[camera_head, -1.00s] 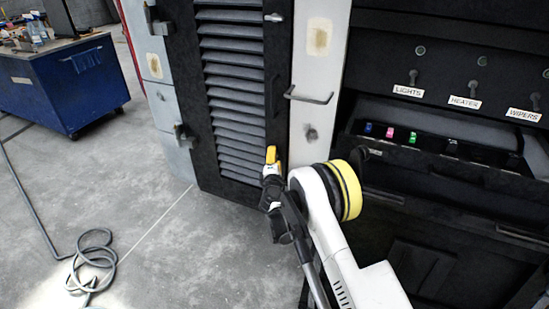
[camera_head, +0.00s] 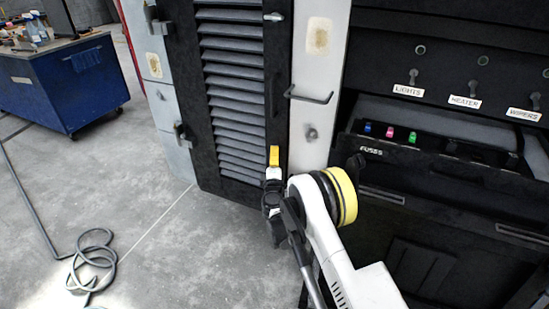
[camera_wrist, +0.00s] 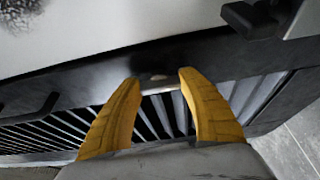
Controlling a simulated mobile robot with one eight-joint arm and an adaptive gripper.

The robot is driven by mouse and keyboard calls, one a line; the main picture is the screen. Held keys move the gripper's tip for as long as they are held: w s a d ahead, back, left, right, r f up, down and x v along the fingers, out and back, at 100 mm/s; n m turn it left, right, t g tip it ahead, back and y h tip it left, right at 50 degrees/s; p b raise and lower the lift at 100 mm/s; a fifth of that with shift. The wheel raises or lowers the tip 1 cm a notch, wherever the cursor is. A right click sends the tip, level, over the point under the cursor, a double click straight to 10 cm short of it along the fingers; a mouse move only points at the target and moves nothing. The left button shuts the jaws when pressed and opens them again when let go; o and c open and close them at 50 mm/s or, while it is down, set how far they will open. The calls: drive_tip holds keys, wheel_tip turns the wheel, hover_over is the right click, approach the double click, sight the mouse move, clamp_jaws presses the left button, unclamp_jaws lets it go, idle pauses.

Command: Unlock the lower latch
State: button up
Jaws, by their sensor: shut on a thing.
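The lower latch (camera_wrist: 160,84) shows in the wrist view as a small silvery bar at the edge of the louvered black door (camera_head: 232,100). My gripper (camera_wrist: 158,80) has its two yellow fingers on either side of this bar and is shut on it. In the head view my gripper (camera_head: 274,156) is at the lower right edge of the door, with its fingers pointing up; the lower latch is hidden there. The upper latch (camera_head: 273,17), a silver lever lying roughly sideways, is at the door's top right.
A pale post (camera_head: 318,90) with a grey handle stands right of the door. Farther right is a black panel with switches and an open fuse drawer (camera_head: 400,150). A blue workbench (camera_head: 50,90) and a coiled hose (camera_head: 92,262) are at left. The floor between is clear.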

drive_tip(key=o, duration=1.2)
drive_tip(key=s, duration=0.7)
drive_tip(key=shift+s+d, duration=0.15)
drive_tip(key=shift+s, duration=0.1)
